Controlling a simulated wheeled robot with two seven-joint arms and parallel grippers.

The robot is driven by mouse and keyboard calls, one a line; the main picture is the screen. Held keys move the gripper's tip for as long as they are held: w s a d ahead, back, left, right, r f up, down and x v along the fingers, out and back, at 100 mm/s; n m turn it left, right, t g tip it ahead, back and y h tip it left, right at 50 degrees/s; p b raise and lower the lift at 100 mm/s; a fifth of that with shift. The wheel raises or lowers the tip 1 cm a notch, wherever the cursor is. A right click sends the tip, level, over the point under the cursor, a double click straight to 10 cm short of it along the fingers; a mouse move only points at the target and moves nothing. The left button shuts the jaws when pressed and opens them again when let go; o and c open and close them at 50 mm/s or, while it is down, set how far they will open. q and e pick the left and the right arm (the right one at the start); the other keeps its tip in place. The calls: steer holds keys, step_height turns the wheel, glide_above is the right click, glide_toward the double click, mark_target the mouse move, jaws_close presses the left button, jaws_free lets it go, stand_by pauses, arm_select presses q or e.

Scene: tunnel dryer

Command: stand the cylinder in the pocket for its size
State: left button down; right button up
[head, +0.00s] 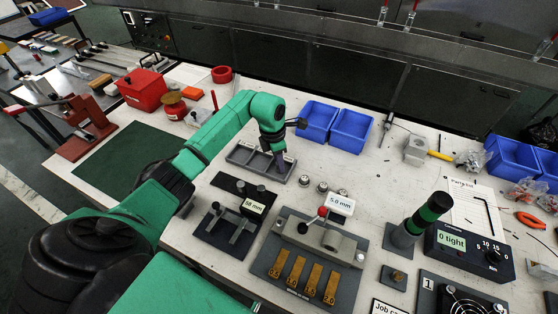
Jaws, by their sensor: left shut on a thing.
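My left gripper (279,154) reaches in from the left and points down over the grey pocket tray (244,164). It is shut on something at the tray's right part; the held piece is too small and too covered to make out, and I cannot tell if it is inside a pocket. The tray has several dark pockets in a row. Three short metal cylinders, the nearest-left one (305,181), the middle one (322,187) and the right one (341,193), stand on the table just right of the tray. My right gripper is not in view.
Blue bins (350,130) stand behind the tray. In front are a dark fixture with a 58 mm display (254,206) and a gauge block with a 5.0 mm display (340,204). A green mat (125,168) lies left. A green-and-black upright handle (428,214) stands right.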

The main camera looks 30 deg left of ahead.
arm_select(q)
steer(key=shift+f, duration=0.1)
steer(key=c, duration=0.6)
jaws_free()
steer(key=shift+r, duration=0.35)
steer(key=r, duration=0.4)
steer(key=r+b, duration=0.1)
steer(key=r, duration=0.2)
steer(key=s+a+r+b, duration=0.1)
steer(key=r, duration=0.3)
steer(key=shift+r, duration=0.3)
